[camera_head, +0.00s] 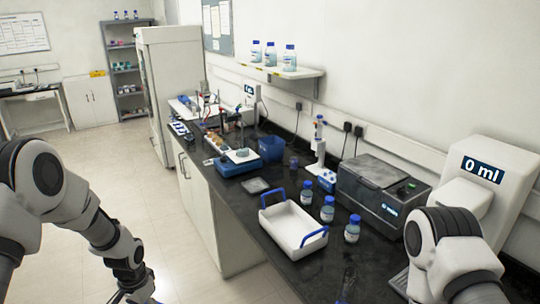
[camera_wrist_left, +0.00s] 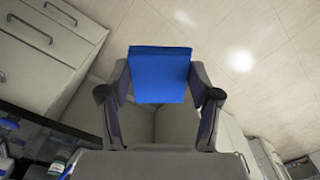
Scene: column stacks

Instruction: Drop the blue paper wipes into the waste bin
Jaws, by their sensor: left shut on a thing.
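In the left wrist view my left gripper (camera_wrist_left: 160,80) is shut on a flat, square blue thing (camera_wrist_left: 160,72), which looks like the blue paper wipes. It is held between the two fingertips, with pale floor beyond. A grey shape lies between the fingers below it; I cannot tell what it is. In the head view my left arm reaches down at the lower left, and its gripper is cut off by the bottom edge. A blue open container (camera_head: 271,148) stands on the bench; I cannot tell whether it is the waste bin. My right gripper is out of view.
The black bench (camera_head: 240,197) carries a white tray with blue handles (camera_head: 290,236), several blue-capped bottles (camera_head: 328,209), a grey machine (camera_head: 375,195) and a white unit reading 0 ml (camera_head: 490,180). White drawers (camera_wrist_left: 45,45) are at the left in the wrist view. Floor (camera_head: 110,170) is open left of the bench.

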